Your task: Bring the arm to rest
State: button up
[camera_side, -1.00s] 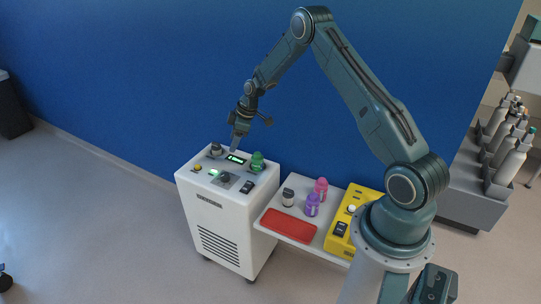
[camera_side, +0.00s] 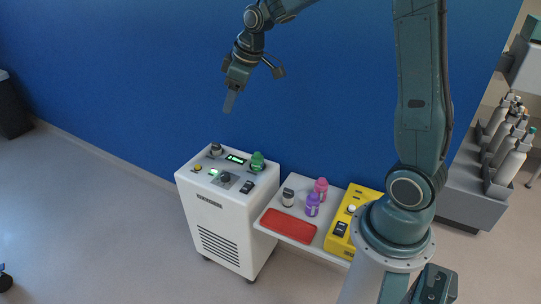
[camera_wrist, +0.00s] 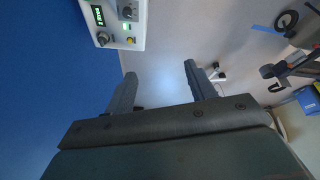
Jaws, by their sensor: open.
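My gripper (camera_side: 231,98) is raised well above the white cabinet (camera_side: 218,222), in front of the blue wall, with nothing between its fingers. In the wrist view my gripper (camera_wrist: 160,85) shows two fingers spread apart, with bare floor between them. The cabinet's top panel, with its green display and knobs, shows at the upper left of the wrist view (camera_wrist: 122,22), clear of the fingers.
A shelf beside the cabinet holds a red tray (camera_side: 288,226), a dark-capped jar (camera_side: 288,197), a purple bottle (camera_side: 312,205), a pink bottle (camera_side: 321,188) and a yellow box (camera_side: 340,236). Gas cylinders (camera_side: 508,150) stand at the right. The air around my gripper is clear.

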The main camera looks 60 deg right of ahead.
jog(key=s+a+r+m, duration=0.1)
jog(key=s+a+r, duration=0.25)
jog(key=s, duration=0.35)
jog(key=s+a+r+m, duration=0.1)
jog(key=s+a+r, duration=0.25)
jog(key=s, duration=0.35)
jog(key=s+a+m+t, duration=0.1)
jog(key=s+m, duration=0.1)
jog(key=s, duration=1)
jog(key=shift+s+a+f+h, duration=0.2)
jog(key=shift+a+f+h, duration=0.1)
